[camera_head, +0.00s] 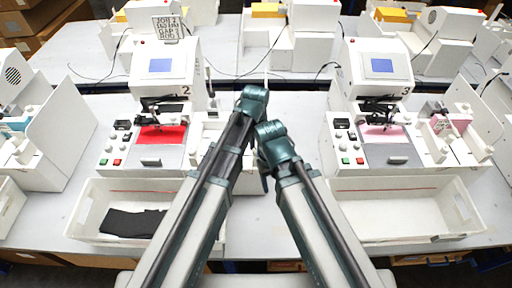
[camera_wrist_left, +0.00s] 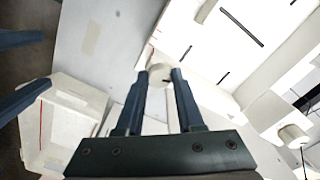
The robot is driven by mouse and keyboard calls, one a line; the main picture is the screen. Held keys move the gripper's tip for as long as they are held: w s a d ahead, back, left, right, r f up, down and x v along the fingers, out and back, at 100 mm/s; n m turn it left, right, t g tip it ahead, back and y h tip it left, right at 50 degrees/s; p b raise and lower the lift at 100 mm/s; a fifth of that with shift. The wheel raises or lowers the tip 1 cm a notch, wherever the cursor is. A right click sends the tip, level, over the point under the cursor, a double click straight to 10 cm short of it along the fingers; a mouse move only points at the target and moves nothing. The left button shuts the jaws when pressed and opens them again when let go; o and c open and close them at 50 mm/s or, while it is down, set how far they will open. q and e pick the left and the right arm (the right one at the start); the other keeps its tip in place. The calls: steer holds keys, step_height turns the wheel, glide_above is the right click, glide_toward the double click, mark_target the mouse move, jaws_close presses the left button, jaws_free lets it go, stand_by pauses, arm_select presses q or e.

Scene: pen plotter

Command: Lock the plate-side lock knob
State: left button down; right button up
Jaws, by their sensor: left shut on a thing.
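In the left wrist view, a small white round knob (camera_wrist_left: 161,69) sits between the tips of my left gripper (camera_wrist_left: 160,84), whose two blue fingers are shut on it from both sides. The knob stands next to a white machine body. Its turn position is not readable. In the head view, my left arm reaches up to the right side of the plotter marked 2 (camera_head: 165,62); the arm hides the knob and the fingertips there. My right arm's wrist (camera_head: 273,135) is close beside the left one, and its fingers are hidden in the head view.
Plotter 2 has a red plate (camera_head: 160,136). The plotter marked 3 (camera_head: 377,62) stands to the right. A white bin with dark cloth (camera_head: 130,222) and an empty white bin (camera_head: 400,235) stand in front. Dark blue bars (camera_wrist_left: 20,100) show at the wrist view's left.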

arm_select(q)
steer(key=shift+m, duration=2.2)
steer(key=c, duration=0.5)
jaws_free()
steer(key=shift+c, duration=0.2)
steer(key=shift+r, duration=0.1)
step_height(320, 180, up, 14)
steer(key=p, duration=1.3)
steer(key=shift+f+p, duration=0.25)
steer(key=shift+p, duration=0.15)
